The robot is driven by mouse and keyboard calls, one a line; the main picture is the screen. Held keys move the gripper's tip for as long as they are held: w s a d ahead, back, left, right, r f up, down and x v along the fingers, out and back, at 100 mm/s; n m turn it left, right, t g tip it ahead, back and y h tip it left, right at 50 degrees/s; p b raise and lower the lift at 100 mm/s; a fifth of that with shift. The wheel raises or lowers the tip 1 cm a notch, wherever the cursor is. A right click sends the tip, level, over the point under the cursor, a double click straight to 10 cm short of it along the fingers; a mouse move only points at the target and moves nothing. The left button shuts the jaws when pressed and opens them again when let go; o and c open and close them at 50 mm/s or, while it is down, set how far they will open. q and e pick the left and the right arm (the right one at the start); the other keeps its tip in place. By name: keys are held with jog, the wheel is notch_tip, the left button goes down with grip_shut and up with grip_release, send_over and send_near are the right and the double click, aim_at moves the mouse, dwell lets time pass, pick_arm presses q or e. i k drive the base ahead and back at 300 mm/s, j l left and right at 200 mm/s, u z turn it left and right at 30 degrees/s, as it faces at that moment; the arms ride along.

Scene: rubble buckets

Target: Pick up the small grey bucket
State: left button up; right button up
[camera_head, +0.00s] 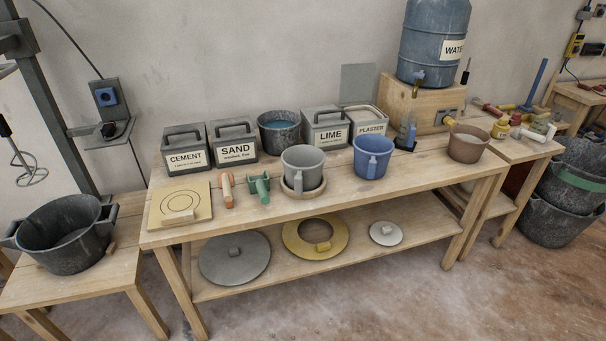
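The small grey bucket (303,160) stands upright on the long wooden table, left of the middle of its top. It sits in a round wooden saucer-like base (304,193). Its handle faces the front. A blue bucket of similar shape (372,160) stands to its right. Neither of my grippers shows in the head view, and nothing touches the grey bucket.

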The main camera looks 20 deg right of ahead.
aim_at(303, 165)
jog(key=z, duration=1.55)
jog(key=i+j, duration=0.1)
jog(key=i+j+u, duration=0.1)
jog(key=i+u, duration=0.25)
jog(key=i, duration=0.15)
jog(key=i+u, duration=0.3)
jog(key=i, duration=0.2)
